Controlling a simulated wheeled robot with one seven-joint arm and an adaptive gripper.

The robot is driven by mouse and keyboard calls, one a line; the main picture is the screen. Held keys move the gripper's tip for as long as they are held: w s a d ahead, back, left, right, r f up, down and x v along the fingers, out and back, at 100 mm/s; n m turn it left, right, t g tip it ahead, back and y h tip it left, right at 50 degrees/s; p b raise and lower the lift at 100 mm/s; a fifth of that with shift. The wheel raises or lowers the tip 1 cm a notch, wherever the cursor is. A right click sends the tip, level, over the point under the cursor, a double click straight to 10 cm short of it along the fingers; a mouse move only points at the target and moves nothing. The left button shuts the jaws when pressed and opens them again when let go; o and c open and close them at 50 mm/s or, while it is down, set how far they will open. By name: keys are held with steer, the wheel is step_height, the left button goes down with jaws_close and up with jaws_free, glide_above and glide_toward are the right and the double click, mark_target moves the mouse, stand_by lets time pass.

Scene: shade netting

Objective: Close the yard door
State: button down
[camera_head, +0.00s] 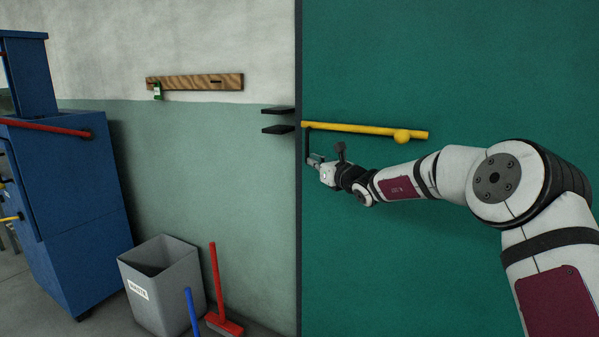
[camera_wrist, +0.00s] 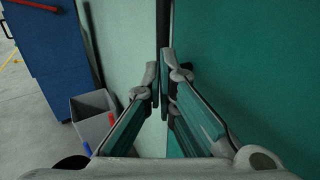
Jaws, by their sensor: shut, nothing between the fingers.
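The yard door (camera_head: 480,70) is a large flat teal panel filling the right of the head view, with a dark vertical edge on its left. It also shows at the right of the wrist view (camera_wrist: 260,50). A yellow bar handle (camera_head: 360,129) with a round knob lies across it. Two black brackets (camera_head: 277,111) stick out left from the door edge. How far the door stands from its frame is hard to tell. My gripper (camera_head: 312,160) is below the bar's left end, close to the door edge. Its fingertips (camera_wrist: 159,75) are together and empty; contact with the door cannot be told.
A blue cabinet (camera_head: 70,190) with a red bar stands at the left. A grey waste bin (camera_head: 165,290), a red brush (camera_head: 222,320) and a blue handle (camera_head: 191,312) are on the floor by the wall. A wooden rack (camera_head: 195,82) hangs on the wall.

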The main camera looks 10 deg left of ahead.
steer(key=s+a+r+n+g+y, duration=0.2)
steer(key=s+r+n, duration=0.3)
steer(key=s, duration=0.6)
steer(key=s+a+r+n+g+y, duration=0.15)
steer(key=s+r+n+g, duration=0.35)
steer(key=s, duration=0.6)
steer(key=s+d+f+n+g+h, duration=0.1)
steer(key=s+d+n+g+h, duration=0.1)
steer(key=s+n, duration=0.8)
steer(key=s+d+f+n+g+h, duration=0.1)
steer(key=s+d+f+n+h, duration=0.3)
steer(key=s+d, duration=0.75)
steer(key=s+d+f+n+g+h, duration=0.15)
steer(key=s+d+f+h, duration=0.4)
steer(key=s+d, duration=0.6)
steer(key=s+d+f+n+g+h, duration=0.2)
steer(key=s+d+f+h, duration=0.25)
steer(key=s+d, duration=0.7)
steer(key=s+a+r+t+p, duration=0.1)
steer(key=r+t+p, duration=0.1)
steer(key=r+p, duration=0.8)
steer(key=s+a+r+t+p, duration=0.1)
steer(key=a+r+t+p, duration=0.1)
steer(key=r+p, duration=0.7)
steer(key=shift+s+r+y+p, duration=0.2)
steer(key=shift+r+y+p, duration=0.2)
steer(key=shift+r, duration=0.25)
